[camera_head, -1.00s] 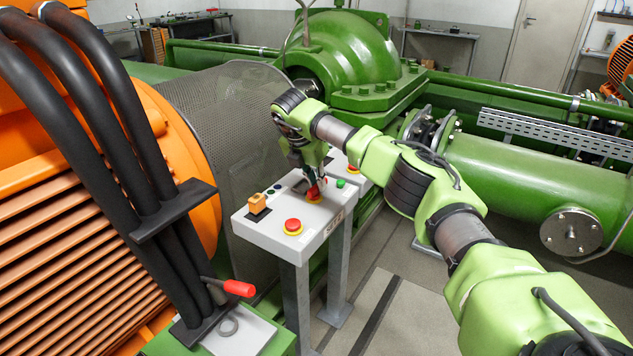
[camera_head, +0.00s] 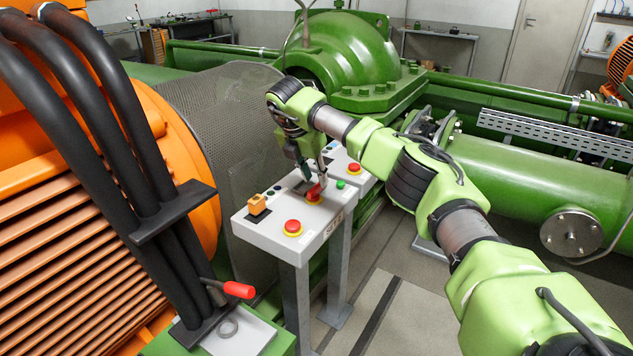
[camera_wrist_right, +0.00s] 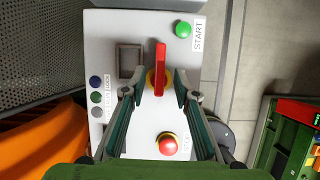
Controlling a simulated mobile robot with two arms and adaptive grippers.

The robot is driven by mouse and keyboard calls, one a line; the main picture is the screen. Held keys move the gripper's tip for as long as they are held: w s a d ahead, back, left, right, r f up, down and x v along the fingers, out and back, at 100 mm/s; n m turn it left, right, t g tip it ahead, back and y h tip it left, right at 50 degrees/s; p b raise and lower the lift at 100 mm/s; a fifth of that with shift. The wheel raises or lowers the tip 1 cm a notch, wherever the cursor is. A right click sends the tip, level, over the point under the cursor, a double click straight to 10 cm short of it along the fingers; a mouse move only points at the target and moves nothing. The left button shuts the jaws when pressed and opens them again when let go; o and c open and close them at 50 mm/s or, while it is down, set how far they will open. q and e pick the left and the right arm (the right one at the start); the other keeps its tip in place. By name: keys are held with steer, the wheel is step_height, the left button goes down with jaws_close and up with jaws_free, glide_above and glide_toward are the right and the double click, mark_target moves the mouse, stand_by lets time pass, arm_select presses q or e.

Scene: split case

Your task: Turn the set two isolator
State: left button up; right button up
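The isolator is a red handle (camera_head: 315,192) on a yellow round base, on the top of the nearer grey control box (camera_head: 270,232). In the right wrist view the red handle (camera_wrist_right: 160,66) stands lengthwise in the picture. My right gripper (camera_head: 314,178) is over it, and in the wrist view its fingers (camera_wrist_right: 158,92) are spread on either side of the handle, with gaps showing. The gripper is open and empty. The lettering on the box's front is too small to read surely. My left gripper is in no view.
A second box with a red button (camera_head: 354,169) stands close behind. A mesh guard (camera_head: 235,120) lies left; floor (camera_head: 410,320) is free at right.

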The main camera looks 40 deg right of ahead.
steer(key=v, duration=0.9)
steer(key=shift+f, duration=0.2)
